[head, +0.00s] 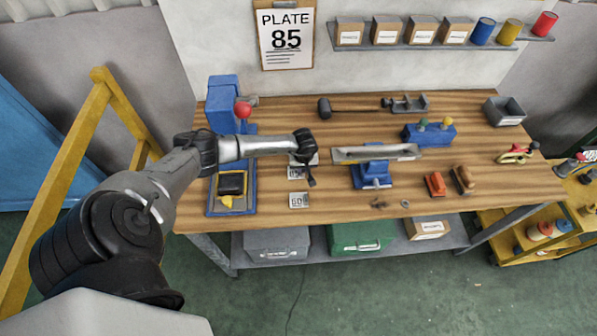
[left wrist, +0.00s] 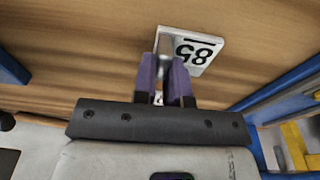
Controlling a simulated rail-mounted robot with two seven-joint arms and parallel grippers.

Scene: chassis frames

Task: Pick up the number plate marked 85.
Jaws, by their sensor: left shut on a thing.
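The number plate marked 85 (left wrist: 197,53) is white with black digits, upside down in the left wrist view. My left gripper (left wrist: 168,75) is shut on its near edge, with the purple fingertips at the plate. I cannot tell whether the plate touches the wooden bench. In the head view my left gripper (head: 310,180) points down over the bench among small pale plates, and its wrist partly covers them. One other plate (head: 299,200) lies nearer the bench's front edge; its digits are too small to read surely. My right gripper is not in view.
A clipboard (head: 286,35) on the wall reads PLATE 85. A blue press (head: 225,105) with a red knob stands left of the plates. A blue vise-like fixture (head: 371,173) with a metal bar stands to the right. Loose tools lie on the bench (head: 300,113).

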